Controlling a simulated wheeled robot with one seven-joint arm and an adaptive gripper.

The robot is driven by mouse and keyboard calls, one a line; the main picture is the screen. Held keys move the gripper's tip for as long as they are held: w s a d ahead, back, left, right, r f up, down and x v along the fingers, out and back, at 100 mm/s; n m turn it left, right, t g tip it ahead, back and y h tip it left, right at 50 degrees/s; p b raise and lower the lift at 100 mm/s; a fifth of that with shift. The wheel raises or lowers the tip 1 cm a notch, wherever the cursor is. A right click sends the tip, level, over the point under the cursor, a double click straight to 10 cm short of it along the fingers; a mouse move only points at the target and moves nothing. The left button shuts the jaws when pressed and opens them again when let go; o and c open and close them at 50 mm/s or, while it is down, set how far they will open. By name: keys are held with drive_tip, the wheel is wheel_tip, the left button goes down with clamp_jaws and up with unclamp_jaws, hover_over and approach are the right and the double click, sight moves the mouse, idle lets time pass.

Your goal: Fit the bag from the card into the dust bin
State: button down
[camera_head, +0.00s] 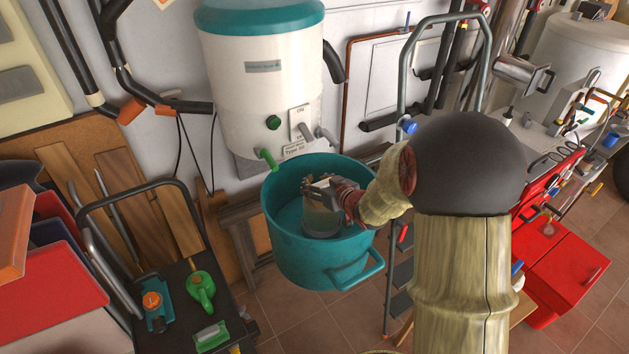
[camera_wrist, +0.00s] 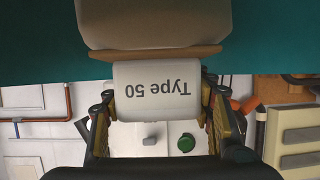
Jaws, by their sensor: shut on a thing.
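A grey-beige bag (camera_head: 320,222) is inside the teal dust bin (camera_head: 300,268), near its middle. In the wrist view the bag (camera_wrist: 150,22) has a tan flange and a white tab marked "Type 50", upside down. My gripper (camera_head: 324,190) reaches over the bin's right rim and is down in its mouth. In the wrist view my gripper (camera_wrist: 160,95) is shut on the bag, its fingers at either side of the tab. I cannot tell whether the bag touches the bin floor. A small card (camera_head: 293,151) on the white vessel above the bin reads "Type" with an unclear number.
The white vessel (camera_head: 262,90) with a teal top stands right behind and above the bin. A green spout (camera_head: 268,158) hangs by the bin's back rim. A trolley (camera_head: 165,270) with a green can stands left. A red cabinet (camera_head: 565,265) stands right. Tiled floor shows between.

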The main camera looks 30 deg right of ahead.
drive_tip(key=shift+f+b, duration=1.75)
drive_tip(key=shift+f, duration=0.6)
drive_tip(key=c, duration=0.6)
unclamp_jaws()
drive_tip(key=shift+c, duration=0.2)
wheel_tip(320, 180, up, 10)
drive_tip(key=shift+f, duration=0.1)
